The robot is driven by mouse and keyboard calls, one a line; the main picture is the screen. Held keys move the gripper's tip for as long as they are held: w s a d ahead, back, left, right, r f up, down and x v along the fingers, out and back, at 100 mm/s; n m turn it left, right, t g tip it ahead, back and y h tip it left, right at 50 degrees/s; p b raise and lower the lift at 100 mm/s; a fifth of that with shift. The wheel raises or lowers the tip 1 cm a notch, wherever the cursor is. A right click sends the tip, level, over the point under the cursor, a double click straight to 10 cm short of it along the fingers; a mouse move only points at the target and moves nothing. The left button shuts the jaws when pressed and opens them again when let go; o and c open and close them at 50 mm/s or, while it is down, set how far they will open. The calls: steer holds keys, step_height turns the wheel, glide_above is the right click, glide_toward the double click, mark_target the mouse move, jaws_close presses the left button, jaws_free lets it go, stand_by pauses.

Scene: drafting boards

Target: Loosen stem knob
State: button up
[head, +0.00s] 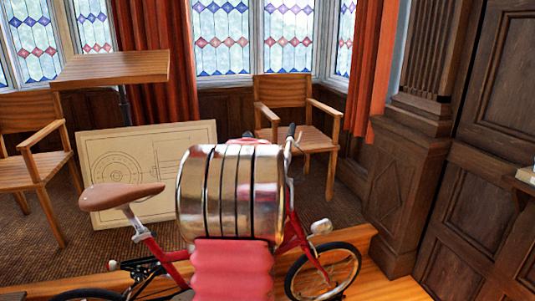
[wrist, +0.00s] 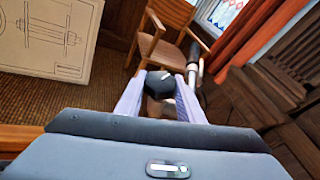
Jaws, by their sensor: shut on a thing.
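A red folding bicycle (head: 297,235) with a brown saddle (head: 120,196) stands in front of me, its middle hidden behind my metallic arm. In the wrist view, a black stem knob (wrist: 160,84) with a pale mark on top sits between the two pale fingers of my gripper (wrist: 162,76). The fingers are shut on the knob, one on each side. In the head view my arm hides the fingers. A handlebar end with a dark grip (wrist: 194,52) rises just right of the fingers; the handlebar also shows in the head view (head: 290,140).
A drawing board (head: 150,160) leans behind the bicycle. A wooden armchair (head: 285,100) stands beyond the handlebar, with another chair (head: 35,150) and a tilted-top table (head: 112,66) at left. Dark wood panelling (head: 400,190) closes off the right side.

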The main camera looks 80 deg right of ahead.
steer(key=o, duration=0.8)
steer(key=shift+s+r, duration=0.2)
steer(key=shift+r, duration=0.05)
steer(key=shift+o, duration=1.3)
steer(key=shift+w+f, duration=0.1)
steer(key=shift+a, duration=0.15)
steer(key=v, duration=1.3)
steer(key=shift+a, duration=0.3)
